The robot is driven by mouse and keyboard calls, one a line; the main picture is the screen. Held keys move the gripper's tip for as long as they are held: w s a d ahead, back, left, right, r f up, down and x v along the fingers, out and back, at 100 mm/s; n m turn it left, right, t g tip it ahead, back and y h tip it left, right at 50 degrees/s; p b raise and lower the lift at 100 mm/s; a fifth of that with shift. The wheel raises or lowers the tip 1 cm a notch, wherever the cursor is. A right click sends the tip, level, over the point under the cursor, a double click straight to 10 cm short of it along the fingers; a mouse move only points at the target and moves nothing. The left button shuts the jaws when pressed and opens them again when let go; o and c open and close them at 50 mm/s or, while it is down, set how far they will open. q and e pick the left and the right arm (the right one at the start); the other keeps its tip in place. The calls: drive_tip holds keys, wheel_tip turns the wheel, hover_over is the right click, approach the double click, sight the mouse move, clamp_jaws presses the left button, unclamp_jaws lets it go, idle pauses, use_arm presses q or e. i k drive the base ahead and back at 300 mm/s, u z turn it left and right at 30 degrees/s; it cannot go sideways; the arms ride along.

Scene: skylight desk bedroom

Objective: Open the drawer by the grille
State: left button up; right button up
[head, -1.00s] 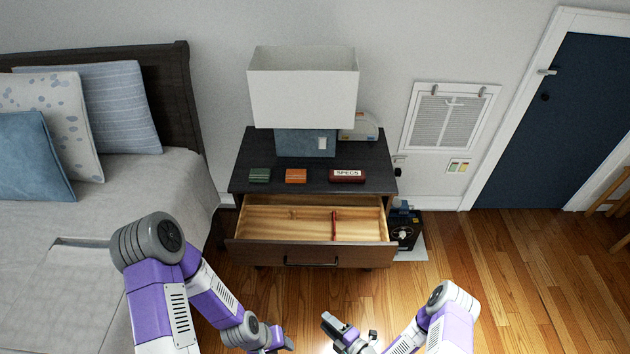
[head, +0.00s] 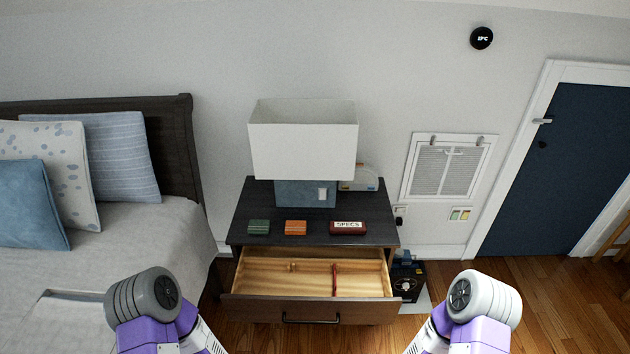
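The drawer (head: 308,309) of the dark nightstand (head: 282,232) is pulled well out toward me. Its pale wooden inside shows, with a thin red item (head: 334,280) and a small wooden piece in it. A dark bar handle (head: 311,319) is on its front. The white wall grille (head: 445,168) is to the right of the nightstand. Both my arms come in at the bottom edge, on either side of the drawer. Both grippers are below the picture and cannot be seen.
On the nightstand stand a lamp (head: 304,140), a green box (head: 258,227), an orange box (head: 295,228) and a red SPECS case (head: 347,228). A dark box (head: 409,278) stands on the floor to the right. The bed (head: 150,235) borders the left. Wooden floor is clear at right.

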sight(272, 285)
drive_tip(key=z, duration=1.5)
drive_tip(key=k, duration=0.9)
drive_tip(key=u, duration=0.9)
drive_tip(key=i, duration=0.5)
drive_tip(key=u, duration=0.05)
